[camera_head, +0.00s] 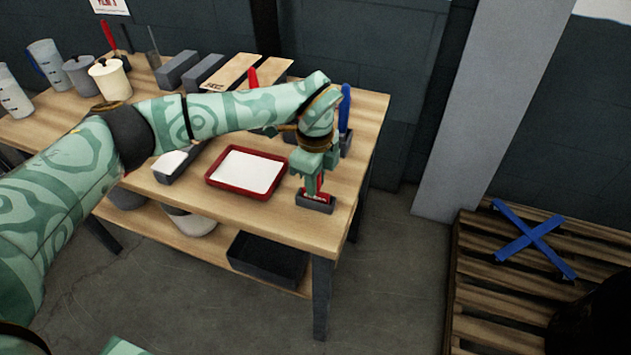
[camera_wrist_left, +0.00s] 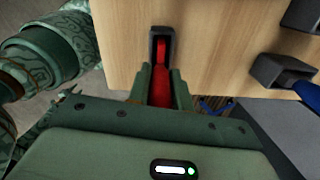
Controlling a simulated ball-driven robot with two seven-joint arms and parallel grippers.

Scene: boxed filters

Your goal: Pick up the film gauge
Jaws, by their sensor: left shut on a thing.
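The red film gauge (camera_wrist_left: 160,88) is a narrow red piece, its lower end in a small dark holder (camera_head: 314,206) at the front right corner of the wooden table. In the head view the gauge shows only as a bit of red at the holder, partly hidden by my fingers. My left gripper (camera_head: 312,184) points down over the holder and is shut on the gauge. In the left wrist view the gauge lies between the two green fingers, and the holder (camera_wrist_left: 162,36) shows just beyond them. My right gripper is not in view.
A red-rimmed tray (camera_head: 213,183) with a white inside lies left of the holder. A blue-handled tool (camera_head: 345,108) stands in another dark holder behind my gripper. Cups, pots and grey blocks (camera_head: 177,70) fill the table's back left. A pallet (camera_head: 480,290) is on the right.

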